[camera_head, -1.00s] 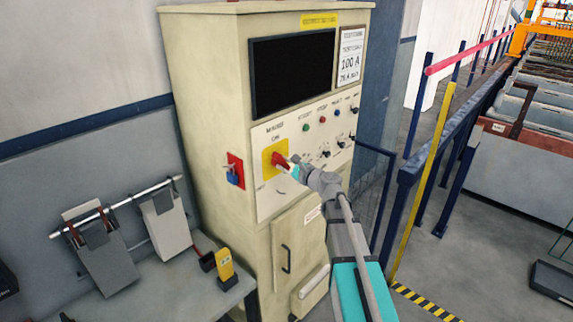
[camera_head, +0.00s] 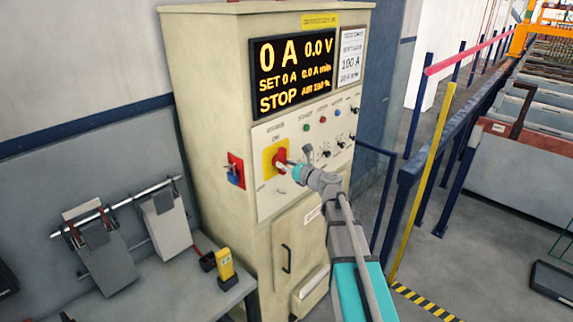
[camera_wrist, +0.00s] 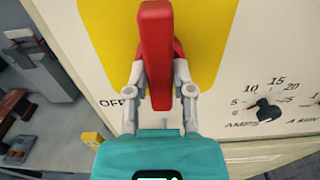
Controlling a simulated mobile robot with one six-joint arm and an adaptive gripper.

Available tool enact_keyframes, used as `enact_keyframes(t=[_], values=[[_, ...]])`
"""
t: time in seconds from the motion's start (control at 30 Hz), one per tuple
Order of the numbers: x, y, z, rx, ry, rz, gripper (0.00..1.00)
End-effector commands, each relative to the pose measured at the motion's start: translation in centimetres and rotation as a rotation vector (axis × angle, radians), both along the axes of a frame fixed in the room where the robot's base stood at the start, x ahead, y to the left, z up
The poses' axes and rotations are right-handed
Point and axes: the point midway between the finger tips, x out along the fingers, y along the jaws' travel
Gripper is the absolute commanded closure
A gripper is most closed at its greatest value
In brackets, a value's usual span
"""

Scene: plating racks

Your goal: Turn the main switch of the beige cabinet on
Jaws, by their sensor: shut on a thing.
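The beige cabinet (camera_head: 205,130) stands in the middle of the head view. Its main switch is a red handle (camera_wrist: 156,55) on a yellow plate (camera_wrist: 105,30), and it also shows on the cabinet front in the head view (camera_head: 279,155). In the wrist view the handle runs nearly along the picture's vertical, with the word OFF to its left. My gripper (camera_wrist: 160,98) has a finger on each side of the handle and is shut on it. The cabinet display (camera_head: 292,72) is lit and reads 0 A, 0.0 V, STOP.
A red plate with a blue padlock (camera_head: 234,172) is on the cabinet's side. Knobs and buttons (camera_head: 322,120) sit right of the switch. A grey bench (camera_head: 165,290) with a yellow meter (camera_head: 225,264) stands at left. A blue railing (camera_head: 440,150) runs at right.

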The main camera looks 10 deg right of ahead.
Motion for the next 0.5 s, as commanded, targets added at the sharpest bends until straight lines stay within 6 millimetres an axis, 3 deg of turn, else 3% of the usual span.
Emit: enact_keyframes(t=[0.33, 0.37, 0.5], values=[[0.42, -0.15, 0.27, 0.014, 0.001, -0.006, 1.0], [0.42, -0.15, 0.27, 0.014, 0.001, -0.006, 0.63], [0.34, -0.09, 0.23, 0.012, 0.0, -0.004, 0.37]])
